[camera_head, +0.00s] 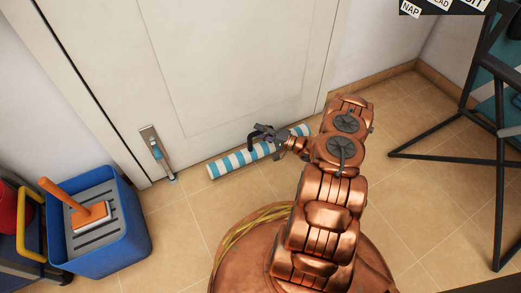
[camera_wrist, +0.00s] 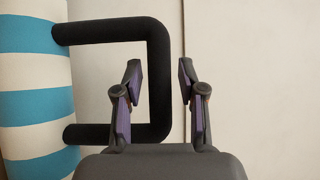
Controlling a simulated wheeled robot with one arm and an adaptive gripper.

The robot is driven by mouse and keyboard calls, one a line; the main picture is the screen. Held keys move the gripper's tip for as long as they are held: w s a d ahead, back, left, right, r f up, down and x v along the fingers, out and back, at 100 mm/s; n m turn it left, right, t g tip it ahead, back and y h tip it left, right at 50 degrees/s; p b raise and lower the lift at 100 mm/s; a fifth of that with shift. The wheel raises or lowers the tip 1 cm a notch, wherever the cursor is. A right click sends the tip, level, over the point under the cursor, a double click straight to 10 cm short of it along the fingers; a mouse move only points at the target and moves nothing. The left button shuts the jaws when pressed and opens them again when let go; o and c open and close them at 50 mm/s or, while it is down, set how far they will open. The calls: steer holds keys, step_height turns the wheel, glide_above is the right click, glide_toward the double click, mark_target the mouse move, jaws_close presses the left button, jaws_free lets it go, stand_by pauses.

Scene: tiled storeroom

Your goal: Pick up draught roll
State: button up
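The draught roll is a long cylinder (camera_head: 228,162) with blue and white stripes, lying on the floor along the foot of the white door. Its striped body fills the left edge of the wrist view (camera_wrist: 35,70). A black D-shaped handle (camera_wrist: 158,60) stands out from its side. My gripper (camera_head: 262,132) is at the roll near its middle in the head view. In the wrist view my gripper (camera_wrist: 160,76) is open, with the handle's outer bar between its two fingers in the picture. A gap shows on both sides of the bar; how deep it sits between the fingers is unclear.
A blue bin (camera_head: 130,225) with an orange-handled brush (camera_head: 92,215) stands at the lower left. A door stop (camera_head: 158,155) is at the door's foot. A black metal frame (camera_head: 475,105) stands on the right. Tiled floor is free between roll and bin.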

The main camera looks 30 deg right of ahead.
jaws_close()
steer(key=shift+r, duration=0.1)
stand_by(0.6)
